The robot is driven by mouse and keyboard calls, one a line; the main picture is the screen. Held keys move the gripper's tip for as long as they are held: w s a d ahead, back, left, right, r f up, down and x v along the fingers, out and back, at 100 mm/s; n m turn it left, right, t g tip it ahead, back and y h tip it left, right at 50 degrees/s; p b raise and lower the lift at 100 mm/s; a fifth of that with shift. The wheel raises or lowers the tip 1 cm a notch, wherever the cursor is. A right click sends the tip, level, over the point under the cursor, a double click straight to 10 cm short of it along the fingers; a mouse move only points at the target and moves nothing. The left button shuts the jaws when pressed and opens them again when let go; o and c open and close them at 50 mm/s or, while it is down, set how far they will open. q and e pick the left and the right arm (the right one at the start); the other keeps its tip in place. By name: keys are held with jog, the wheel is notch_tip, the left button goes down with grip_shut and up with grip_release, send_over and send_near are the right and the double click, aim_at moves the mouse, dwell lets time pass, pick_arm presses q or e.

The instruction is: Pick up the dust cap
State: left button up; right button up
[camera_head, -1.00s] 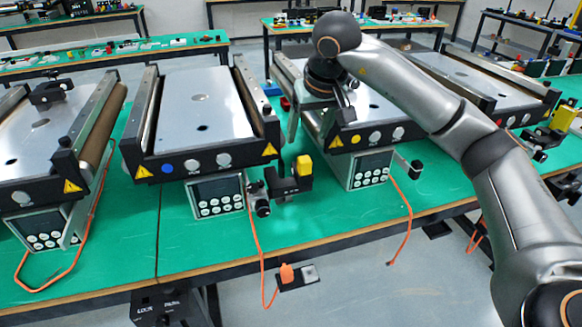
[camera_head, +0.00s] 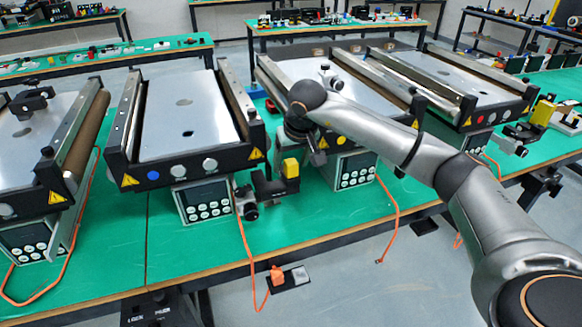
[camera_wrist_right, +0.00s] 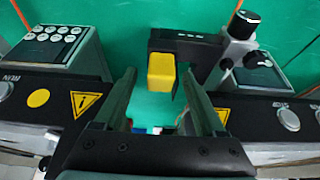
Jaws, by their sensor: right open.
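A small yellow block (camera_head: 290,170), the only likely dust cap I see, sits on a black bracket (camera_head: 268,188) beside the second conveyor from the left. In the right wrist view the yellow cap (camera_wrist_right: 161,75) is ahead, between the lines of my two fingers. My right gripper (camera_head: 318,157) is just to the right of the cap and mostly hidden by its own wrist in the head view. In the wrist view the right gripper (camera_wrist_right: 159,82) is open, with nothing held. Contact with the cap cannot be told. My left gripper is out of view.
Conveyors with steel plates (camera_head: 188,115) stand on both sides. Control boxes (camera_head: 203,200) stick out in front of them. An orange cable (camera_head: 250,250) hangs over the table's front edge. The green tabletop (camera_head: 300,222) in front of the bracket is clear.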

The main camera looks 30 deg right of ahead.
jog(key=shift+f, duration=0.1)
grip_shut()
dwell(0.6)
